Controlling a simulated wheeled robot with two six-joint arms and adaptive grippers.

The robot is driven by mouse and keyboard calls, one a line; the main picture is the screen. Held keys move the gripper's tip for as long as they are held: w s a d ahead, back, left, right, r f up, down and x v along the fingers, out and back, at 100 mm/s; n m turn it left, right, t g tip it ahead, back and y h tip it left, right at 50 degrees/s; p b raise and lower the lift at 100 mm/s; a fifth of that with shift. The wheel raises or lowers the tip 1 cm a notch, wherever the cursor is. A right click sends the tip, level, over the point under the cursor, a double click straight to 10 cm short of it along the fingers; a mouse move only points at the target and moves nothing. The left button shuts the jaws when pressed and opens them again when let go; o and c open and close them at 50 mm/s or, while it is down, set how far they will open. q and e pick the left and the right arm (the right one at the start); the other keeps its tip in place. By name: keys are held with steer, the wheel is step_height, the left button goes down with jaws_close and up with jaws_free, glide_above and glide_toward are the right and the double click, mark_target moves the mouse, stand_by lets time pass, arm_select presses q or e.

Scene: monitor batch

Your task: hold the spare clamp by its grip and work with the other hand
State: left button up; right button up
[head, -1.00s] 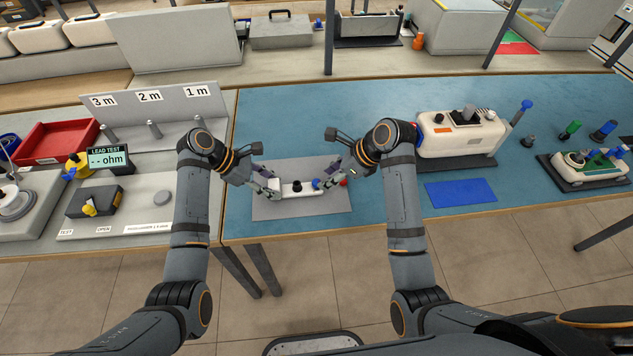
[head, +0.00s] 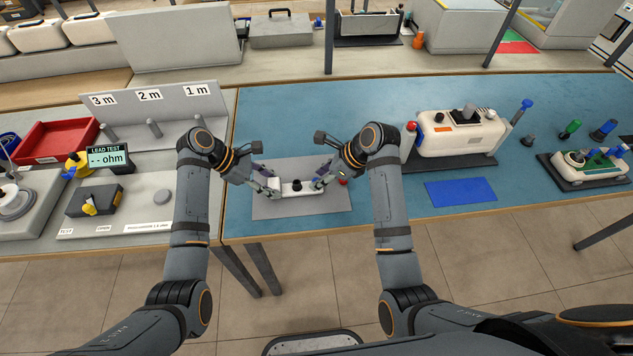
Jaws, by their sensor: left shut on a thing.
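A small white device with a black knob, which I take to be the spare clamp (head: 307,189), is over the grey mat (head: 298,210) on the blue bench top. My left gripper (head: 271,188) is shut on its left end. My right gripper (head: 320,184) is at its right end, and its fingers hide most of the blue part there. I cannot tell whether the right fingers are closed on that part. A small red piece (head: 343,182) shows just right of the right fingers.
Left stands a lead tester with a display (head: 108,157) and a red tray (head: 62,141). Right are a larger white unit (head: 460,137), a blue pad (head: 461,192) and a smaller white unit (head: 590,165). The bench behind the mat is mostly clear.

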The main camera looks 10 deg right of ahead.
steer(key=shift+r, duration=0.45)
steer(key=shift+f, duration=1.25)
jaws_close()
steer(key=shift+o, duration=1.1)
jaws_free()
steer(key=v, duration=1.2)
